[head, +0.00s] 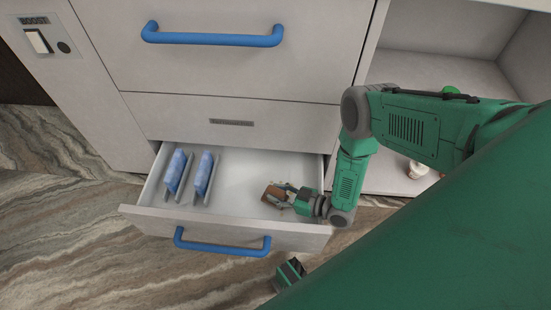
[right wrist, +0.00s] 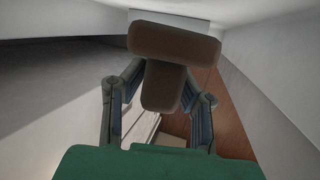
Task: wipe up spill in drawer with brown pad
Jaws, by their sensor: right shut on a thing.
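The drawer (head: 225,228) is pulled open below the counter front, with a pale interior. My right gripper (head: 277,195) reaches into its right part and is shut on the brown pad (head: 271,192). In the right wrist view the brown pad (right wrist: 172,45) shows as a wide block with a stem between the fingers (right wrist: 162,100). I cannot tell whether the pad touches the drawer floor. No spill can be made out; the gripper and pad hide part of the floor.
Two blue packets (head: 176,170) (head: 204,174) stand in grey holders in the drawer's left part. The drawer middle is clear. A blue handle (head: 222,246) is on the drawer front. An open shelf (head: 430,75) lies to the right, with a small pale object (head: 417,170) below.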

